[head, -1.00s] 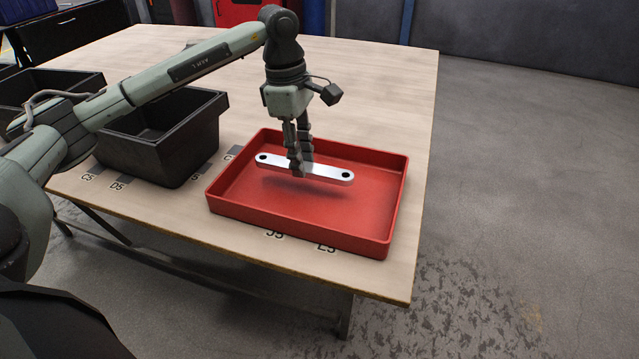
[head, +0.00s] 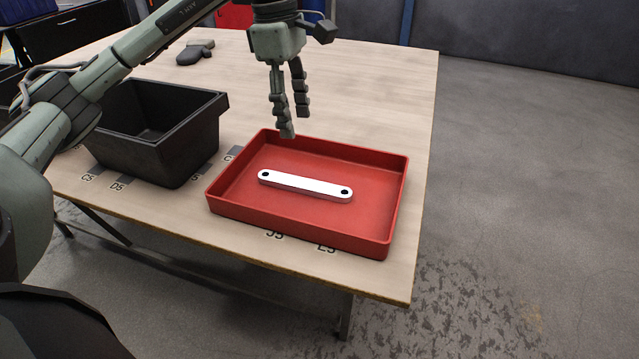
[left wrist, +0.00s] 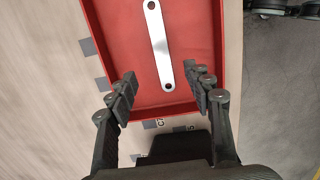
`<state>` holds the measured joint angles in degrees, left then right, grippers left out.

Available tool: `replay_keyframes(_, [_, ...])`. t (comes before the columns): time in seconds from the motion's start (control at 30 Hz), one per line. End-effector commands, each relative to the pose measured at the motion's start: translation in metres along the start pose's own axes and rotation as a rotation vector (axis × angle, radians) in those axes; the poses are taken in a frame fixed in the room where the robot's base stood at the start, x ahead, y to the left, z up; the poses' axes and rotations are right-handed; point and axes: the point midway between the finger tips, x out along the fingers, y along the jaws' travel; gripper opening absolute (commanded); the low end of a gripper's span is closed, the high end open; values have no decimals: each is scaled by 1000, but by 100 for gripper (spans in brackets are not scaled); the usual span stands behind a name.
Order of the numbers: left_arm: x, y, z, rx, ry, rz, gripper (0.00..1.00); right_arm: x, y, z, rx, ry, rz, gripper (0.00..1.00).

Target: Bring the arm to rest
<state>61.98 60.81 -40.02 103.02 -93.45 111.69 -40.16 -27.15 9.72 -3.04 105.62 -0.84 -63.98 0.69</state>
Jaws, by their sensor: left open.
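My left gripper (head: 293,125) is open and empty. It hangs above the back edge of the red tray (head: 395,213), clear of the tray and the bracket. The galvanized bracket (head: 305,187), a flat light bar with a hole at each end, lies in the tray. In the left wrist view the bracket (left wrist: 157,45) lies beyond the two spread fingertips (left wrist: 158,80), inside the tray (left wrist: 100,20). My right gripper does not show.
A black bin (head: 165,150) stands on the wooden table (head: 370,80) left of the tray. A dark object (head: 195,52) lies farther back on the table. The table behind the tray is clear. The table's right edge is close to the tray.

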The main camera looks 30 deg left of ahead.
Motion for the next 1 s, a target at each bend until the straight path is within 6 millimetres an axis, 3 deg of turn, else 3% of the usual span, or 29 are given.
replay_keyframes(0.1, [-18, 0, 1, 1, -2, 2, 51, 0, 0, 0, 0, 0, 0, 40])
replay_keyframes(0.23, [-27, 0, 0, 0, -1, 0, 51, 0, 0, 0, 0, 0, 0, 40])
replay_keyframes(0.8, [-28, -1, 0, 0, 1, -2, 51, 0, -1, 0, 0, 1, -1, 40])
replay_keyframes(0.9, [-26, -8, -2, -1, 1, -6, 51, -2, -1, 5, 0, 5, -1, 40])
replay_keyframes(1.0, [-27, -30, -8, -1, 1, -6, 51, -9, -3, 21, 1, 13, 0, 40])
